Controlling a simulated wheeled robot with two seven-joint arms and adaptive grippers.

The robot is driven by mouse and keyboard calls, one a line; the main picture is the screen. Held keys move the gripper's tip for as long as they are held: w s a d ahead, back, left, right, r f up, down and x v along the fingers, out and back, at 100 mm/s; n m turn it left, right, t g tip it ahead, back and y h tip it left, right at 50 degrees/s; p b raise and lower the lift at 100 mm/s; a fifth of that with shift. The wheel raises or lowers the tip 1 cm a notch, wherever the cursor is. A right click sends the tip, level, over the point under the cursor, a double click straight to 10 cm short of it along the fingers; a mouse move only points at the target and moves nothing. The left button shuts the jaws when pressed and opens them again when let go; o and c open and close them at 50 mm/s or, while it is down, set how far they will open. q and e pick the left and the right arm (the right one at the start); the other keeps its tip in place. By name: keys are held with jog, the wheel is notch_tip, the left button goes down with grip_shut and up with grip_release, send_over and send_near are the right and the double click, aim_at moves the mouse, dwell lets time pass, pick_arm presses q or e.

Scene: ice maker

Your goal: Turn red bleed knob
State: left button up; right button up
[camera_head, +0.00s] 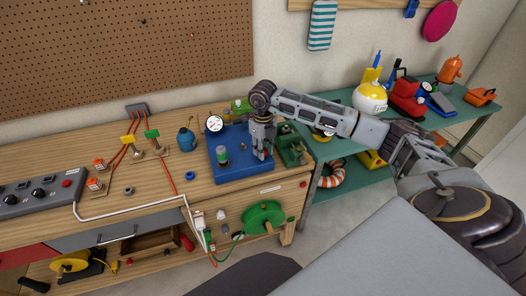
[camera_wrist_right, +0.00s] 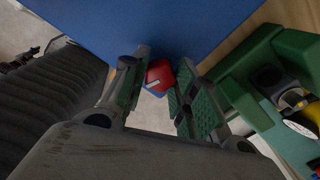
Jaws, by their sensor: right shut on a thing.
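The red bleed knob (camera_wrist_right: 160,75) shows in the right wrist view, with a pale mark on its face, beside the blue base. My right gripper (camera_wrist_right: 156,95) has its two green-padded fingers on either side of the knob and is shut on it. In the head view, my right gripper (camera_head: 262,154) points down over the right part of the blue base (camera_head: 240,173) on the workbench. My left gripper is not in view.
A round gauge (camera_head: 214,124) and a green-topped cylinder (camera_head: 222,155) stand on the blue base. A green box-like device (camera_head: 292,150) is close on its right. A blue flask (camera_head: 186,139) stands to the left. A green shelf (camera_head: 345,148) stands beyond the bench.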

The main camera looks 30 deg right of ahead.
jog(key=shift+n, duration=0.3)
jog(key=shift+n+b, duration=0.7)
jog(key=shift+n, duration=0.8)
jog(key=o, duration=0.7)
jog(key=shift+r+p, duration=1.65)
jog(key=shift+r, duration=1.4)
jog(key=shift+s+f, duration=0.1)
jog(key=shift+f, duration=0.05)
